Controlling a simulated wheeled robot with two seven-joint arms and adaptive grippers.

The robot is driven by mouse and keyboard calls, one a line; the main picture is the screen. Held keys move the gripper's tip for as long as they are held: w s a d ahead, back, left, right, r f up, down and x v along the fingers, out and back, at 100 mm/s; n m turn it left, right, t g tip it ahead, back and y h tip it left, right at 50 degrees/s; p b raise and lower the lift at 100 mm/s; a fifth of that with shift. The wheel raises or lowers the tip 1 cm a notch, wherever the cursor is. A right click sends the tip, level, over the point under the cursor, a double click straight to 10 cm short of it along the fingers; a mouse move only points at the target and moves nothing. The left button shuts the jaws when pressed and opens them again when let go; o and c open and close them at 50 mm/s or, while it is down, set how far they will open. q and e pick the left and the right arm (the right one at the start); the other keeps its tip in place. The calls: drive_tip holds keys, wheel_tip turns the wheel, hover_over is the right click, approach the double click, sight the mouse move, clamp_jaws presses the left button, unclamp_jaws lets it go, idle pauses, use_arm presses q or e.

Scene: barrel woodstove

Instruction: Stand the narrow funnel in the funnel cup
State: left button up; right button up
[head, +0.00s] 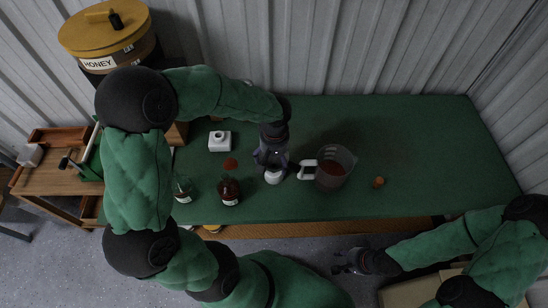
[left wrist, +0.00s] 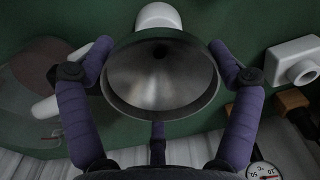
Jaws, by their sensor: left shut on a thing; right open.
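My left gripper (head: 272,158) is shut on a metal funnel above the green table. In the left wrist view the funnel (left wrist: 160,75) sits between the two fingers of the gripper (left wrist: 160,75), its wide mouth facing the camera and a dark hole at its middle. Its spout is hidden. A white rounded object (head: 273,177) shows just beyond the gripper and also behind the funnel rim (left wrist: 158,15); I cannot tell whether they touch. A white square block with a round opening (head: 220,141) stands to the left; I cannot tell which white piece is the funnel cup. My right gripper (head: 350,262) is open and empty off the table's front edge.
A measuring jug with red liquid (head: 332,170) stands close right of the left gripper, its white handle towards it. A dark red jar (head: 229,191), a glass bottle (head: 183,188) and a red disc (head: 231,164) lie left. The table's right side is clear beyond a small orange piece (head: 379,182).

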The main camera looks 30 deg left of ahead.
use_arm(q)
drive_tip(key=shift+f+b, duration=0.9)
drive_tip(key=shift+f, duration=0.2)
idle(0.3)
drive_tip(key=o, duration=1.1)
drive_tip(key=shift+o, duration=0.2)
drive_tip(key=shift+r+p, duration=2.25)
drive_tip(key=shift+r, duration=0.8)
wheel_tip(320, 180, up, 12)
drive_tip(key=shift+d, duration=0.2)
